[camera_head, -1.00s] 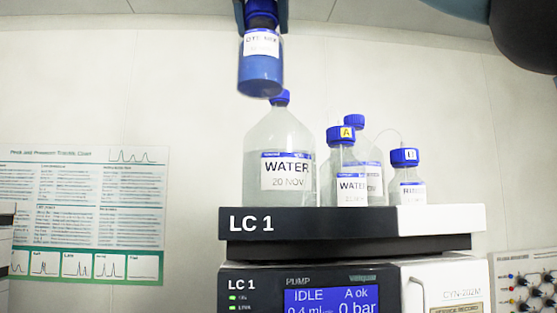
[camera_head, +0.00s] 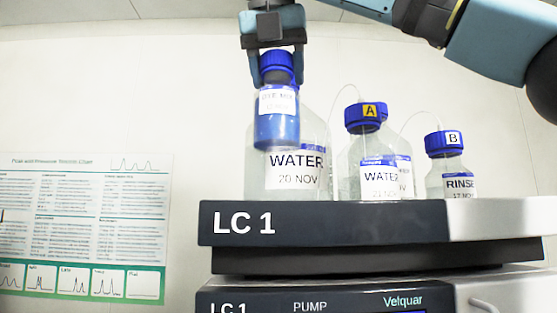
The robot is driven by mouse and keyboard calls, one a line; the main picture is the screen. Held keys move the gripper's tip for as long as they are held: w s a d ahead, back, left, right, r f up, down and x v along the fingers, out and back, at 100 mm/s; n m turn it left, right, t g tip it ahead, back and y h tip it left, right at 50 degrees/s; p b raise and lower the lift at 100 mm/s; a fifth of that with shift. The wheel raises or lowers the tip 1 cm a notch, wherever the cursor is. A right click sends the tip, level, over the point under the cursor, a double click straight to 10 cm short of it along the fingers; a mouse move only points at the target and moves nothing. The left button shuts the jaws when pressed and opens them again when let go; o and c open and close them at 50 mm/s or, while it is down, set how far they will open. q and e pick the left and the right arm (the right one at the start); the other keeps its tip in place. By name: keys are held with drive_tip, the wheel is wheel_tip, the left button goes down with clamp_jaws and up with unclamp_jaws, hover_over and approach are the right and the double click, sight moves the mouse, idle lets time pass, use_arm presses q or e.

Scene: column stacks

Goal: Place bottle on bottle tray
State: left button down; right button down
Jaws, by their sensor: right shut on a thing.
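My right gripper (camera_head: 276,72), its arm coming in from the upper right, is shut on the blue-capped neck of a small bottle (camera_head: 277,128). The bottle holds blue liquid, has a white label and hangs upright. It overlaps the big water bottle in the picture, with its base above the tray's front edge. The bottle tray (camera_head: 320,222) is the dark and white top marked LC 1. My left gripper is not in view.
On the tray stand a large water bottle (camera_head: 310,182), a water bottle with cap A (camera_head: 375,183) and a rinse bottle with cap B (camera_head: 450,165). Thin tubes rise from the caps. A chart (camera_head: 80,225) hangs on the wall.

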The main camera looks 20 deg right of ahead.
hover_over(279, 153)
wheel_tip(279, 153, down, 7)
drive_tip(key=shift+s+r+b, duration=0.1)
drive_tip(key=shift+r+b, duration=0.1)
drive_tip(key=shift+b, duration=0.15)
drive_tip(key=shift+s+a+f, duration=0.15)
drive_tip(key=shift+s+f, duration=0.05)
drive_tip(key=shift+f, duration=0.75)
wheel_tip(279, 153, down, 3)
drive_tip(key=shift+w+f, duration=0.1)
drive_tip(key=shift+c, duration=1.7)
unclamp_jaws()
drive_tip(key=v, duration=1.2)
